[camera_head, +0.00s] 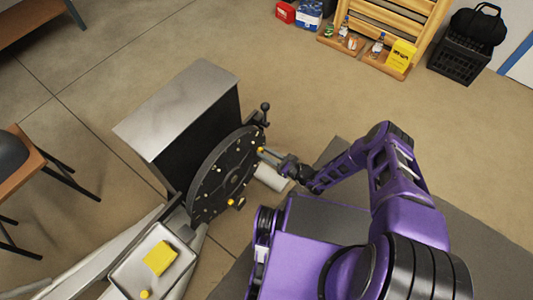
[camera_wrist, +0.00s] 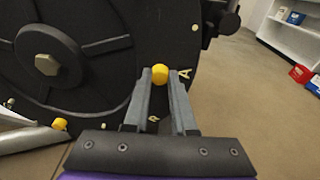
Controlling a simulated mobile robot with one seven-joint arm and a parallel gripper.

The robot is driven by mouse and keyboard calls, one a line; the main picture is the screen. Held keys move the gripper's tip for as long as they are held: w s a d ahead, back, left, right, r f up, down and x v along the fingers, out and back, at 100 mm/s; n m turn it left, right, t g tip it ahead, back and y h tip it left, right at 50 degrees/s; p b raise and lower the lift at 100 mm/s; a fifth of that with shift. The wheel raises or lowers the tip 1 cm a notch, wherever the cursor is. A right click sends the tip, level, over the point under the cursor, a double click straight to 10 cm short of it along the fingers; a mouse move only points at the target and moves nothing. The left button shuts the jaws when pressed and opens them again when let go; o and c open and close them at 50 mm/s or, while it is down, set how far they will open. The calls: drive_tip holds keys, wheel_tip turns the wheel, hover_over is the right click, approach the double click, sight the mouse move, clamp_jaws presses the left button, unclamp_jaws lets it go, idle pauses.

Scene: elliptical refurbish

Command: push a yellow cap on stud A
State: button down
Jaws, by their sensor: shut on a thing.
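A yellow cap (camera_wrist: 160,74) sits between the tips of my gripper (camera_wrist: 160,82), which is shut on it. In the wrist view, the cap is against or just in front of the face of the black disc (camera_wrist: 95,25), right beside the letter A (camera_wrist: 184,74). Stud A itself is hidden behind the cap, and I cannot tell whether the cap is on it. In the head view, my gripper (camera_head: 270,157) reaches the disc's right side (camera_head: 210,180), with the cap (camera_head: 261,150) at its tips.
Another yellow piece (camera_head: 230,201) shows low on the disc. A metal tray (camera_head: 125,275) holds a yellow block (camera_head: 160,258) and a small yellow piece (camera_head: 145,294). A black knob handle (camera_head: 265,107) stands out at the disc's upper edge. Floor behind the machine is clear.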

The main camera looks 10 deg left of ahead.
drive_tip(key=shift+a, duration=0.1)
drive_tip(key=c, duration=0.7)
unclamp_jaws()
drive_tip(key=shift+o, duration=0.2)
